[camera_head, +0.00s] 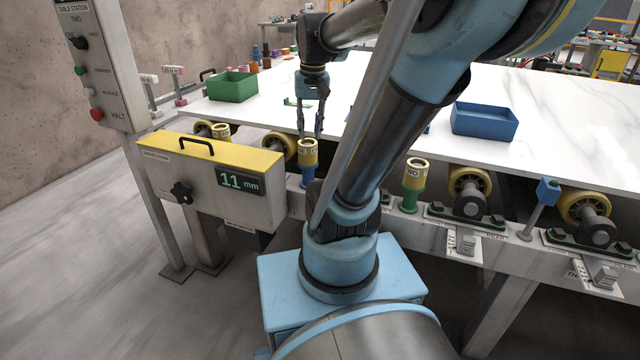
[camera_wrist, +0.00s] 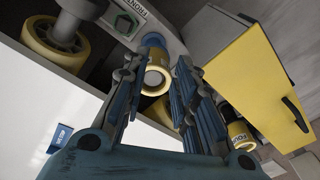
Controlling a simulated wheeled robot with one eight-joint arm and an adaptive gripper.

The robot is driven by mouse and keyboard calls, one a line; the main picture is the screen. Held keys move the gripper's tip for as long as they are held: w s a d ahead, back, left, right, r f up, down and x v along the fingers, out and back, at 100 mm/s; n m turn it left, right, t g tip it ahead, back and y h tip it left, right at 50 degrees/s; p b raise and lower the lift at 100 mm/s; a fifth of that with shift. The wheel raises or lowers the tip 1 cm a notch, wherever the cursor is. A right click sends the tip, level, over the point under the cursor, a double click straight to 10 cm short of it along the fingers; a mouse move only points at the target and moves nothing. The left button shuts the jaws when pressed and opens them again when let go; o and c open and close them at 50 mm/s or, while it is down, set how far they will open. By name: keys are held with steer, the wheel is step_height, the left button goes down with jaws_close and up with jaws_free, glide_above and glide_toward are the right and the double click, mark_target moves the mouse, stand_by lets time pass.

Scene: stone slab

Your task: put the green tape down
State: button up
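My gripper (camera_head: 318,125) points down at the near edge of the white slab. In the wrist view my gripper (camera_wrist: 156,68) has its fingers spread, with nothing clearly held. A yellow roll on a blue post (camera_head: 309,152) is just below the fingertips. In the wrist view this yellow roll (camera_wrist: 157,82) shows between and beyond the fingers; contact cannot be told. Another yellow roll sits on a green post (camera_head: 413,190) to the right. A small flat green piece (camera_head: 291,102) lies on the slab left of my gripper; I cannot tell whether it is the green tape.
A green bin (camera_head: 232,88) stands at the slab's left, a blue bin (camera_head: 484,122) at its right. A yellow-topped box (camera_head: 230,155) reading 11 mm stands left of the post. Yellow rollers (camera_head: 468,187) line the front edge. The slab (camera_head: 560,95) is largely bare.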

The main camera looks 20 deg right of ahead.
steer(key=s+f+n+t, duration=0.1)
steer(key=s+f, duration=0.9)
steer(key=f, duration=0.2)
steer(key=shift+s+d+f+n, duration=0.15)
steer(key=shift+d+f+n, duration=0.1)
steer(key=shift+f+n, duration=0.05)
